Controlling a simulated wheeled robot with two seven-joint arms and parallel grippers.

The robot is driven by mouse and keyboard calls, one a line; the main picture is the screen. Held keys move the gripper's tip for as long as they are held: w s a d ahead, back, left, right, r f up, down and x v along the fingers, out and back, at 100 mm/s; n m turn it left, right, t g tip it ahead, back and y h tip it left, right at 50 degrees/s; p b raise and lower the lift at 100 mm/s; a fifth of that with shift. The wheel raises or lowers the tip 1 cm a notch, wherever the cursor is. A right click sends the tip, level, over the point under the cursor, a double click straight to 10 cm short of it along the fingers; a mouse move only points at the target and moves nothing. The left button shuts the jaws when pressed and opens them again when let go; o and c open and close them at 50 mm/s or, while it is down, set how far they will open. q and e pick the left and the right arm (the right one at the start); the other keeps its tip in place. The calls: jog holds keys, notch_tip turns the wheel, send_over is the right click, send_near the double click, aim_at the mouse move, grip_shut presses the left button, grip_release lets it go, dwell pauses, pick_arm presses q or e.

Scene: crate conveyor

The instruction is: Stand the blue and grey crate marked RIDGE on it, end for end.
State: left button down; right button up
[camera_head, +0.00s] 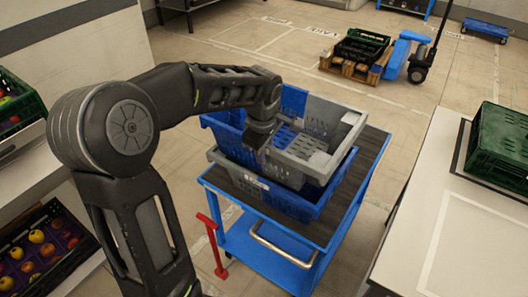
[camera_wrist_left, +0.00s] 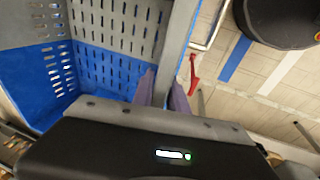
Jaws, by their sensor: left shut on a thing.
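A blue and grey crate (camera_head: 345,122) sits on or just above a second blue and grey crate (camera_head: 218,158) on a blue trolley (camera_head: 212,184). The upper crate is blue at left and grey at right; the lower one shows grey at left and blue at right. I cannot read RIDGE on either. My left gripper (camera_head: 256,146) is shut on the upper crate's near wall. In the left wrist view its fingers (camera_wrist_left: 164,88) straddle the rim of the slotted crate (camera_wrist_left: 112,35). Whether the crates are fully seated is unclear. My right gripper is not in view.
The trolley has a dark top, a handle (camera_head: 283,248) and a red lever (camera_head: 213,240). A white table with a green crate (camera_head: 498,145) stands at right. Fruit crates (camera_head: 40,250) are at left. A pallet (camera_head: 345,67) stands behind on open floor.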

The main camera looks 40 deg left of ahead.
pick_arm(q)
jog(key=shift+r, duration=0.1)
jog(key=c, duration=1.2)
grip_release()
jog(key=shift+c, duration=0.2)
jog(key=v, duration=0.7)
jog(key=shift+r, duration=0.35)
jog(key=shift+s+d, duration=0.1)
jog(key=shift+s, duration=0.1)
